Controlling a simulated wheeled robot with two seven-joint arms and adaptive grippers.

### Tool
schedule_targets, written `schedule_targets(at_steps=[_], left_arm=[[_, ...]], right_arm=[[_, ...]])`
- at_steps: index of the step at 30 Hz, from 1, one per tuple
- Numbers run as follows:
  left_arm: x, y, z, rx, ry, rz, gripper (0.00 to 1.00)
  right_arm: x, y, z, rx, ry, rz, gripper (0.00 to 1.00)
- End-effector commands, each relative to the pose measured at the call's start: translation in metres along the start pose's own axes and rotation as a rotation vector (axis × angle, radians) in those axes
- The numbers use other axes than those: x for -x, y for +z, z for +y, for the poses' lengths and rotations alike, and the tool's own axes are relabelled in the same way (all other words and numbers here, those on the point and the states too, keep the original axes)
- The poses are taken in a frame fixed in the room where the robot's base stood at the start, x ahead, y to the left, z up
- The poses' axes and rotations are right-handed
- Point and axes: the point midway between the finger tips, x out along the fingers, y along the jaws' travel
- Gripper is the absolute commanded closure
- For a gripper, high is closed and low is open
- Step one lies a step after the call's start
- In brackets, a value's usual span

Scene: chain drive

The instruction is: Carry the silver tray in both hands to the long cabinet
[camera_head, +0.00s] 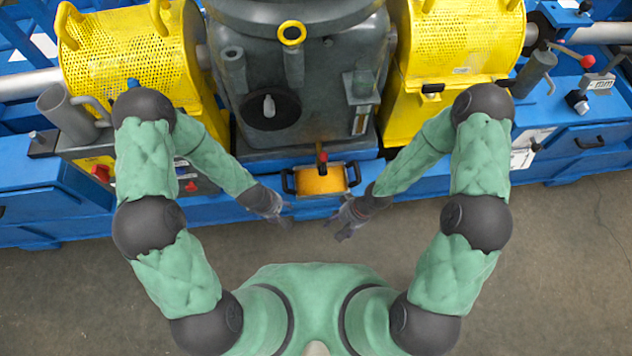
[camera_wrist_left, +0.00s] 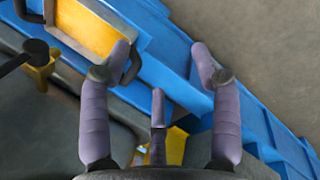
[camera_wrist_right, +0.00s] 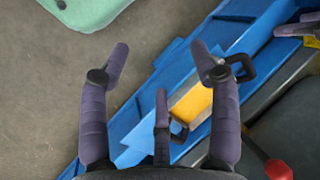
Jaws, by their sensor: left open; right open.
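A small tray-like box (camera_head: 321,179) with an orange-yellow inside, a grey rim and black handles at both ends sits at the front middle of the blue machine base. I see no plainly silver tray. It also shows in the left wrist view (camera_wrist_left: 88,26) and in the right wrist view (camera_wrist_right: 192,104). My left gripper (camera_head: 279,213) is open and empty, in front of its left handle. My right gripper (camera_head: 342,222) is open and empty, in front of its right handle. Both appear apart from the handles. I cannot tell which furniture is the long cabinet.
The long blue base (camera_head: 545,165) with drawer-like fronts runs across the view. A grey machine housing (camera_head: 315,105) stands behind the box, between two yellow perforated guards (camera_head: 130,60) (camera_head: 455,60). A red-tipped lever (camera_head: 322,160) rises just behind the box. Concrete floor (camera_head: 560,270) in front is clear.

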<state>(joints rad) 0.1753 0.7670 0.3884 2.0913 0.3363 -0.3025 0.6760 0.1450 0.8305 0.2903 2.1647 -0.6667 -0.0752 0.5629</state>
Motion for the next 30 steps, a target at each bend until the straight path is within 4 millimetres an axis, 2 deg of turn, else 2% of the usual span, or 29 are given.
schedule_targets(at_steps=[1, 3, 5, 9, 15, 18, 21, 24, 30], left_arm=[[-0.012, -0.010, 0.011, 0.145, 0.018, 0.021, 0.37], [-0.022, -0.021, 0.024, 0.362, 0.042, 0.041, 0.37], [-0.030, -0.030, 0.035, 0.547, 0.066, 0.053, 0.37], [-0.046, -0.048, 0.060, 0.982, 0.135, 0.056, 0.37], [-0.062, -0.066, 0.092, 1.559, 0.232, 0.002, 0.37], [-0.066, -0.072, 0.105, 1.778, 0.268, -0.039, 0.37], [-0.069, -0.075, 0.113, 1.930, 0.291, -0.074, 0.37], [-0.069, -0.077, 0.117, 2.018, 0.301, -0.097, 0.37], [-0.069, -0.077, 0.119, 2.059, 0.305, -0.107, 0.37]], right_arm=[[-0.010, -0.009, 0.008, 0.030, 0.025, -0.007, 0.37], [-0.018, -0.020, 0.018, 0.063, 0.071, -0.015, 0.37], [-0.023, -0.032, 0.029, 0.092, 0.121, -0.011, 0.37], [-0.031, -0.070, 0.057, 0.151, 0.260, 0.041, 0.37], [-0.027, -0.141, 0.089, 0.212, 0.456, 0.215, 0.37], [-0.019, -0.173, 0.096, 0.232, 0.521, 0.314, 0.37], [-0.012, -0.196, 0.098, 0.244, 0.560, 0.392, 0.37], [-0.006, -0.208, 0.098, 0.252, 0.579, 0.439, 0.37], [-0.003, -0.214, 0.098, 0.255, 0.587, 0.461, 0.37]])
